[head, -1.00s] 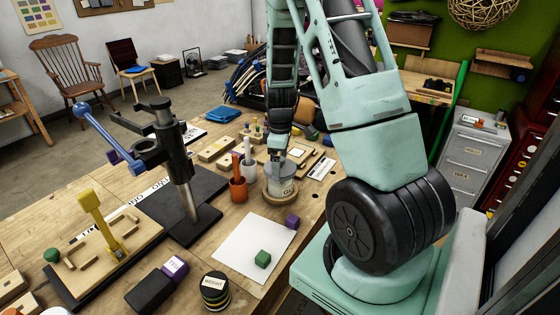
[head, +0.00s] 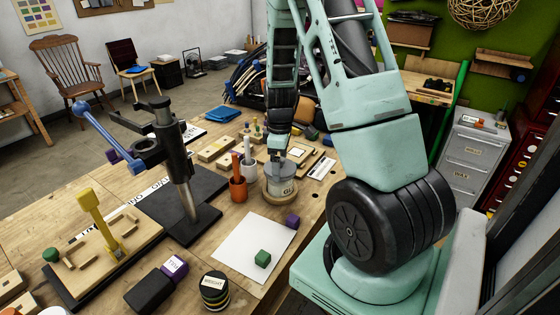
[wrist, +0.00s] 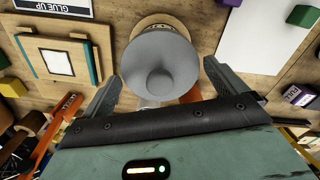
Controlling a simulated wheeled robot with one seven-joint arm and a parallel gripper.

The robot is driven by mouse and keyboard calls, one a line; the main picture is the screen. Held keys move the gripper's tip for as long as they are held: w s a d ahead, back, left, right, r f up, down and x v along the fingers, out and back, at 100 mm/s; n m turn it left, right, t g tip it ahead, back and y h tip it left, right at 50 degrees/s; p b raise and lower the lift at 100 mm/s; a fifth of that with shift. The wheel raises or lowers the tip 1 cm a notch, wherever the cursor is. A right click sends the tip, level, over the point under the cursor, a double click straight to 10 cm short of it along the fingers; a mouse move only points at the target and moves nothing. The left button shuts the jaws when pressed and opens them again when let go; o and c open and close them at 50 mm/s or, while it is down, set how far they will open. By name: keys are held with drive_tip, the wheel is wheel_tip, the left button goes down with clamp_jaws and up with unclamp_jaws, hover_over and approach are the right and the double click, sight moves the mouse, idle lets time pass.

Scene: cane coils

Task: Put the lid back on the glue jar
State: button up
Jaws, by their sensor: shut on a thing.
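The glue jar (head: 281,187) is a pale, labelled cylinder standing upright on a round wooden base (head: 281,198) on the workbench. The grey round lid (wrist: 160,62) with a central knob is seen from above in the wrist view, over the jar, and hides most of it. My gripper (wrist: 161,72) points down with one finger at each side of the lid, shut on it. In the head view my gripper (head: 279,152) is right above the jar. Whether the lid is fully seated on the rim or slightly above it, I cannot tell.
White paper (head: 245,250) with a green cube (head: 262,259) and a purple cube (head: 292,221) lies in front. A black clamp stand (head: 180,170) rises at the left.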

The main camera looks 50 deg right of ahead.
idle(0.4)
drive_tip(key=o, duration=0.6)
drive_tip(key=shift+c, duration=0.2)
drive_tip(key=shift+r+p, duration=2.55)
drive_tip(key=shift+r, duration=1)
drive_tip(key=shift+f, duration=0.1)
clamp_jaws()
